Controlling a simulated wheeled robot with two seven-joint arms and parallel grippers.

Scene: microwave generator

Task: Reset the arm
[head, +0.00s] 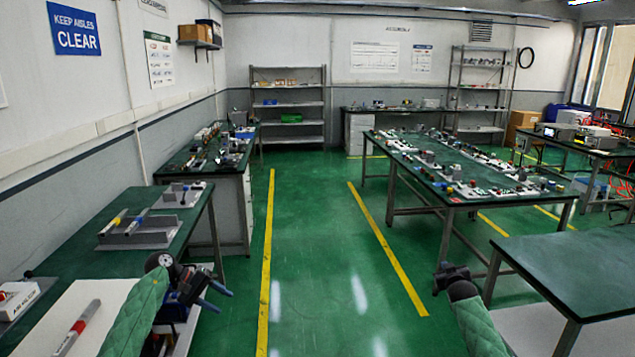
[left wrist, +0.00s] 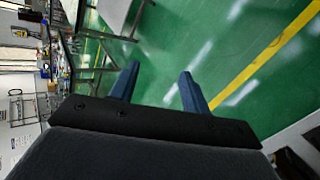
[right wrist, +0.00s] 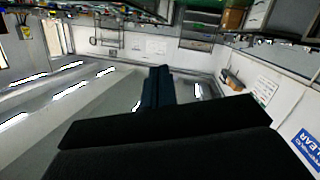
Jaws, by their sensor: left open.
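My left arm, in a green quilted sleeve, comes in at the lower left of the head view. Its gripper (head: 215,297) is beside the left bench's near end, over the green floor. In the left wrist view, the blue fingers of this left gripper (left wrist: 160,78) stand wide apart with nothing between them. My right arm, also green-sleeved, comes in at the lower right of the head view. Its gripper (head: 445,277) is dark and small there. In the right wrist view, the fingers of this right gripper (right wrist: 158,85) are together, with no object visible in them.
The left bench (head: 60,235) holds grey fixtures (head: 140,232) and a marker-like rod (head: 78,328). A table of parts (head: 455,165) stands centre right, and a bare dark-topped table (head: 575,265) is near right. The aisle between yellow floor lines (head: 268,250) is clear.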

